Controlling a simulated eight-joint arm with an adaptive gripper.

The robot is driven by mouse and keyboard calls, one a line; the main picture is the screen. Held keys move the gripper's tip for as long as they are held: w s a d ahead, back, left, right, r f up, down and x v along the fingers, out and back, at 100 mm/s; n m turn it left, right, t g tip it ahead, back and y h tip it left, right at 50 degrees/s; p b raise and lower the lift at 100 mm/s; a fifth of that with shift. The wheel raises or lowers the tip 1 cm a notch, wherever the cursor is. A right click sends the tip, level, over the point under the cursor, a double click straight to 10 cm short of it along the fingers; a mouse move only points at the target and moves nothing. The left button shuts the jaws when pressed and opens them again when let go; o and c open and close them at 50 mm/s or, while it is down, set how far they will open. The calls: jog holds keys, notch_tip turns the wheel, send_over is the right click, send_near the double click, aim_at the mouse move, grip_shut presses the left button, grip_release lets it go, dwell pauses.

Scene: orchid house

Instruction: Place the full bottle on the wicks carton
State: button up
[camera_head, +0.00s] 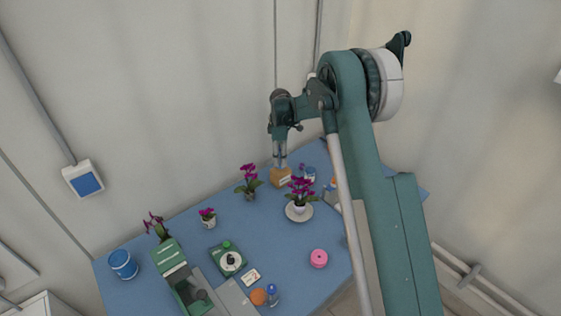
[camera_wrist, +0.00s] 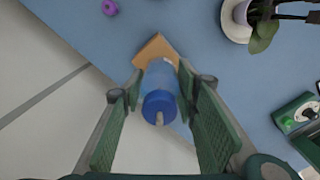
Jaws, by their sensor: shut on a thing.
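A clear, bluish bottle with a blue cap (camera_wrist: 160,106) is held between the fingers of my gripper (camera_wrist: 158,92). In the head view the bottle (camera_head: 280,158) hangs upright under my gripper (camera_head: 281,140). The wicks carton (camera_head: 281,178), a small brown box with a pale label, stands on the blue table below it. In the wrist view the carton (camera_wrist: 155,47) shows behind the bottle's far end. The bottle's base is over or at the carton's top; I cannot tell whether they touch. How full the bottle is cannot be made out.
Potted purple orchids stand close by, one on a white saucer (camera_head: 299,214) and one to the left (camera_head: 249,184). A small blue-and-white jar (camera_head: 310,174) is right of the carton. Another blue-capped bottle (camera_head: 272,294) stands at the front. The wall is close behind.

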jog(key=shift+f, duration=1.05)
jog(key=shift+f, duration=0.2)
jog(key=o, duration=1)
jog(key=shift+c, duration=0.2)
jog(key=shift+r, duration=0.2)
notch_tip(320, 180, up, 12)
jog(key=shift+b, duration=0.3)
